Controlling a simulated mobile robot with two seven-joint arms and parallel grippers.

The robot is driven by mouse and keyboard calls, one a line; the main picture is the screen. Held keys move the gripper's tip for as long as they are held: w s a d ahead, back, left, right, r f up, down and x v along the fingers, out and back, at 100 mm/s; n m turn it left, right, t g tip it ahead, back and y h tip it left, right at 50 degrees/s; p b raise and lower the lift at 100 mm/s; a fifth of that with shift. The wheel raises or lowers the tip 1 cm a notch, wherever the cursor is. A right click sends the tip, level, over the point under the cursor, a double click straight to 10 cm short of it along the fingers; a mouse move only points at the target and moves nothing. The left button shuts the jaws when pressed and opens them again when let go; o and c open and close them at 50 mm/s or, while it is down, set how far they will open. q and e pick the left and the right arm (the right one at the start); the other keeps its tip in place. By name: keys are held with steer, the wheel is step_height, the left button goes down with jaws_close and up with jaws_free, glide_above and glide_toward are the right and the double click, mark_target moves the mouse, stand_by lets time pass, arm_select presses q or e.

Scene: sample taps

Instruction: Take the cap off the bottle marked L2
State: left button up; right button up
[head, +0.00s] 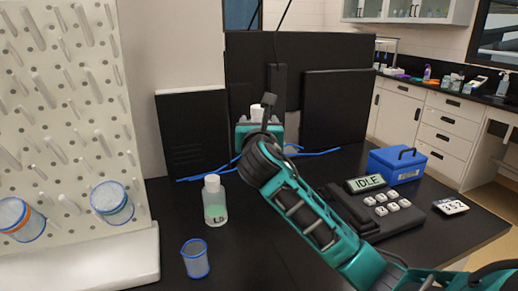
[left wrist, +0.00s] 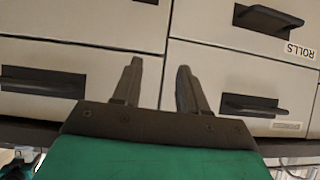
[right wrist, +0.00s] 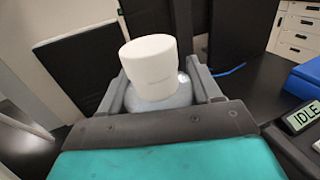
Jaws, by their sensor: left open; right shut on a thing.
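My right gripper (head: 258,128) is raised over the back of the black bench, partly hidden by my own arm. In the right wrist view it is shut on a bottle (right wrist: 158,97) with a wide white cap (right wrist: 150,66). The cap is on top, between and beyond the fingers; the bottle's marking is hidden. The white cap also shows in the head view (head: 257,112). Another bottle (head: 215,205), clear with pale green liquid and a white cap, stands upright on the bench; its label seems to read L5. My left gripper (left wrist: 155,85) is open and empty before drawer fronts.
A blue-rimmed beaker (head: 195,259) stands at the bench front. A white peg board (head: 65,110) with beakers hung on it is at left. A device reading IDLE (head: 366,183), a blue box (head: 397,164) and a small display (head: 450,207) stand at right. Dark panels stand behind.

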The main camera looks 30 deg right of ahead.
steer(key=shift+r, duration=0.9)
steer(key=o, duration=0.9)
steer(key=c, duration=1)
